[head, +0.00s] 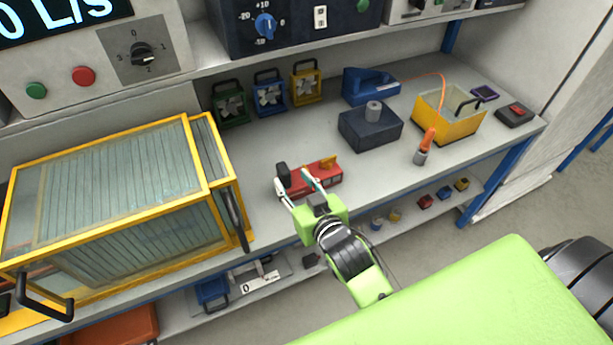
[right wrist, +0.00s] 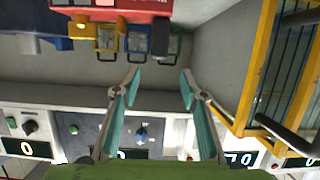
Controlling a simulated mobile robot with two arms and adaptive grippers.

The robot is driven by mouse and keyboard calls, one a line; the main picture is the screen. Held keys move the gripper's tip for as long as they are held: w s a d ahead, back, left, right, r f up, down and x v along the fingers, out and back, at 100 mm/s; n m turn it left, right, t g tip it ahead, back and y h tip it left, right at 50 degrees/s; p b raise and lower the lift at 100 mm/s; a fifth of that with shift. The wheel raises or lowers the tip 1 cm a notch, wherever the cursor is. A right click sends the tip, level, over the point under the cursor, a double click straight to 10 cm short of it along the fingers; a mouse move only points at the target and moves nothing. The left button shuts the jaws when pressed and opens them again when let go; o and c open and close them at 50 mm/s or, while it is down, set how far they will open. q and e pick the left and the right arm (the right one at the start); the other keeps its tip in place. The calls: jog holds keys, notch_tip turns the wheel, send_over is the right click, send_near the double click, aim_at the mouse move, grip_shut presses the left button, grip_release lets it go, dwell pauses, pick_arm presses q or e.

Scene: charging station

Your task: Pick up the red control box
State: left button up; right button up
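The red control box (head: 322,182) sits on the grey workbench, with a black knob at its left end and a yellow part at its right end. In the right wrist view the red box (right wrist: 95,14) shows upside down along the top edge, cut off by the frame. My right gripper (head: 294,181) is open, its fingers in front of the box's left part and partly covering it. In the right wrist view the gap between the fingertips (right wrist: 160,80) is empty and the box lies outside it. My left gripper is not in view.
A yellow-framed glass case (head: 125,180) stands left of the box. Behind are small green, blue and yellow fans (head: 268,94). A dark block (head: 370,130), a yellow bin (head: 450,122) and an orange-handled tool (head: 425,144) stand to the right. A shelf with instruments overhangs the back.

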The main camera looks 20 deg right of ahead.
aim_at(284, 170)
jog(key=x, duration=0.3)
jog(key=shift+f+p+x, duration=0.2)
jog(key=shift+p+x, duration=0.2)
jog(key=shift+x, duration=0.95)
jog(key=shift+f+p+x, duration=0.15)
jog(key=shift+p+x, duration=0.25)
jog(key=shift+x, duration=1)
jog(key=shift+s+d, duration=0.1)
jog(key=shift+r, duration=0.1)
grip_shut()
